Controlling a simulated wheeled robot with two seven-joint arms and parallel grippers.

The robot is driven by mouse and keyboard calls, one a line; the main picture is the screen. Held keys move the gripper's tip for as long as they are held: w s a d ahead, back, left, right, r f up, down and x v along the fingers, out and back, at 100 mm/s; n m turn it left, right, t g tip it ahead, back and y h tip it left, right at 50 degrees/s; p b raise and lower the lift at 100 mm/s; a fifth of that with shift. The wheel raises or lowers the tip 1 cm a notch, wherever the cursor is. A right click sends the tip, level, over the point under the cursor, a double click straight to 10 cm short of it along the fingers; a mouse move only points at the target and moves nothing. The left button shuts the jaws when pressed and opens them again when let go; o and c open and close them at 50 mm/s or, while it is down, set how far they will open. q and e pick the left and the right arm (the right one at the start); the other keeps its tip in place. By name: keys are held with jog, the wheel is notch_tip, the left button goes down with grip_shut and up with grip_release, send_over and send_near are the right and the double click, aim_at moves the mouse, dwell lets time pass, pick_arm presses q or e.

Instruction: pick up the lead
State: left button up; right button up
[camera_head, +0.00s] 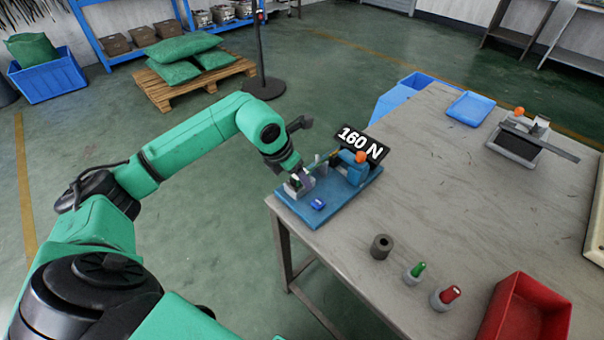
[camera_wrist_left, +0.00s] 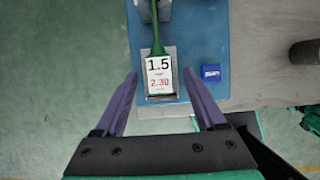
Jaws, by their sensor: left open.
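The lead (camera_wrist_left: 156,35) shows in the left wrist view as a green cable, running up from a light plate-like holder. A white label (camera_wrist_left: 159,78) reading "1.5" and "2.30" lies at its near end. The holder stands on a blue base plate (camera_head: 336,203) at the table's left corner. My left gripper (camera_wrist_left: 159,73) is open, with one finger on each side of the label, apart from it in the picture. How high the fingers are above the lead I cannot tell. In the head view the gripper (camera_head: 294,174) is over the fixture and hides part of it. My right gripper is not in view.
A "160 N" sign (camera_head: 361,144) stands by the fixture's blue clamp (camera_head: 356,172). A small blue block (camera_head: 317,204) lies on the base plate. A grey cylinder (camera_head: 382,246), green button (camera_head: 415,273), red button (camera_head: 446,297) and red bin (camera_head: 526,312) are nearer. The table's middle is clear.

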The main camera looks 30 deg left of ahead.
pick_arm(q)
grip_shut()
